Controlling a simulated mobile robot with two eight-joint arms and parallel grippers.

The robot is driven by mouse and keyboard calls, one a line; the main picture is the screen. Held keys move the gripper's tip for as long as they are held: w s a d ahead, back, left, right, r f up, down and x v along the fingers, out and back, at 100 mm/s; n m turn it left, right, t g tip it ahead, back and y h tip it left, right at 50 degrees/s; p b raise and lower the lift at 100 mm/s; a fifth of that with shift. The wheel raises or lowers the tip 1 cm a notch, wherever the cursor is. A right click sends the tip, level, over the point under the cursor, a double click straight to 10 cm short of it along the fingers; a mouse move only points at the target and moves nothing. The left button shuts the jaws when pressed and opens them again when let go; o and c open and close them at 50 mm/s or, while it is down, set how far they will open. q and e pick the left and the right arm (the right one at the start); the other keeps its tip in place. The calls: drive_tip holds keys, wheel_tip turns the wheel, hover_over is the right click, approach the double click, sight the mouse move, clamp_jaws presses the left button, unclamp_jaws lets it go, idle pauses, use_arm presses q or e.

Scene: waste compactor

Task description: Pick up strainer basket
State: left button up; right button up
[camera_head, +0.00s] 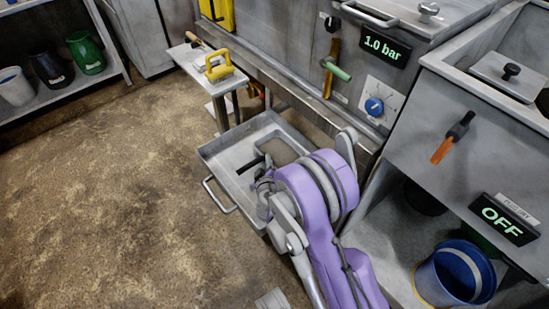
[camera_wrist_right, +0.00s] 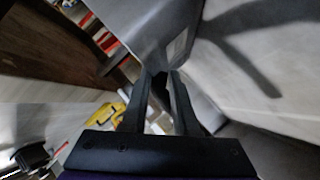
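A grey metal drawer (camera_head: 222,156) is pulled out below the machine, with a bar handle on its left side. Inside it is a darker rectangular recessed part (camera_head: 278,151), which may be the strainer basket; my right arm hides much of it. My right gripper (camera_head: 251,164) reaches down into the drawer beside this part. In the right wrist view its two dark fingers (camera_wrist_right: 161,75) have tips close together, with grey metal surfaces around them. I cannot tell whether they hold anything. My left gripper is not in view.
A small side table (camera_head: 200,63) with a yellow-handled tool (camera_head: 217,66) stands behind the drawer. The machine front carries a green-handled lever (camera_head: 335,70) and a blue knob (camera_head: 374,107). A blue bucket (camera_head: 453,274) sits at lower right. Floor at left is clear.

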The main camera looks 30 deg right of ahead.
clamp_jaws()
idle(1.0)
